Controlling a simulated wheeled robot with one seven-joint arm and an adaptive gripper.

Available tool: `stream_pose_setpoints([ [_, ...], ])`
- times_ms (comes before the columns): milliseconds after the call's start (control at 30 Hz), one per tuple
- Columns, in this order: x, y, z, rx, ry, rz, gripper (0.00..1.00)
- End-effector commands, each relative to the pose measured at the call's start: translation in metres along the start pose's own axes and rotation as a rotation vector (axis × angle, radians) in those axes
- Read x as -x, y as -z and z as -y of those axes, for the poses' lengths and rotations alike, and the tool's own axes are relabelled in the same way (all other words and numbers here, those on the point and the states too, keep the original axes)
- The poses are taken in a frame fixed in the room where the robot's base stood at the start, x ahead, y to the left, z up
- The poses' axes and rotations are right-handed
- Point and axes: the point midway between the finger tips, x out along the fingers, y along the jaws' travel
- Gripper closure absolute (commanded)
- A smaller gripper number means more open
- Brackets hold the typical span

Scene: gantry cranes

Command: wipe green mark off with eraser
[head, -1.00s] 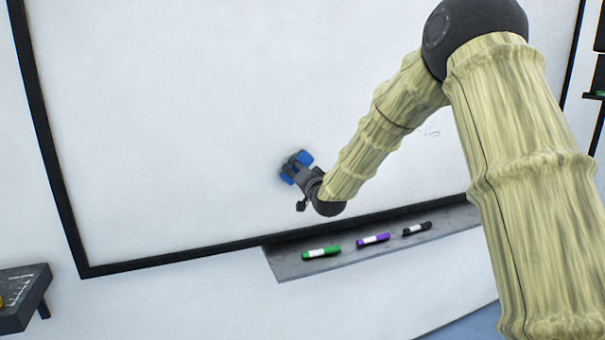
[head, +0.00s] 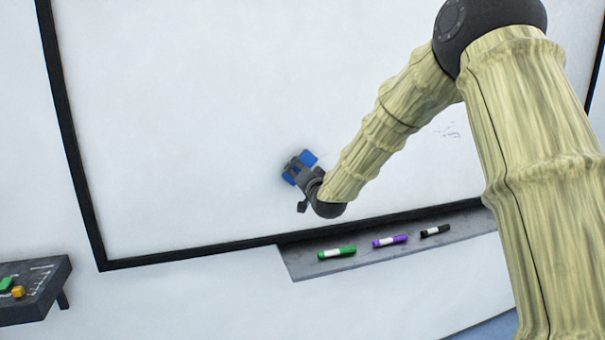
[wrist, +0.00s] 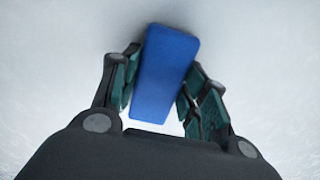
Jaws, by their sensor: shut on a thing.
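My gripper (head: 299,168) is shut on a blue eraser (head: 309,158) at the whiteboard (head: 200,110), in the lower middle part of the board. In the wrist view the eraser (wrist: 165,75) sits tilted between the two fingers of my gripper (wrist: 162,85), close to the white surface. Whether it touches the board is hard to tell. No green mark shows on the visible board. My arm hides part of the board on the right. Small dark writing (head: 452,134) shows to the right of my forearm.
A grey tray (head: 345,262) below the board holds a green marker (head: 337,253), a purple marker (head: 390,241) and a black marker (head: 435,231). A dark shelf (head: 40,295) with a green and a yellow item juts out at lower left. The board left of my gripper is clear.

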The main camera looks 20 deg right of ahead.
Motion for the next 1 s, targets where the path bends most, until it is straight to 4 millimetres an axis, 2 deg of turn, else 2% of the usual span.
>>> stream_pose_setpoints([
  [333,0.002,0.013,0.011,0.0,0.001,-0.002,0.75],
  [1000,-0.001,0.037,-0.014,0.0,0.001,-0.002,0.75],
])
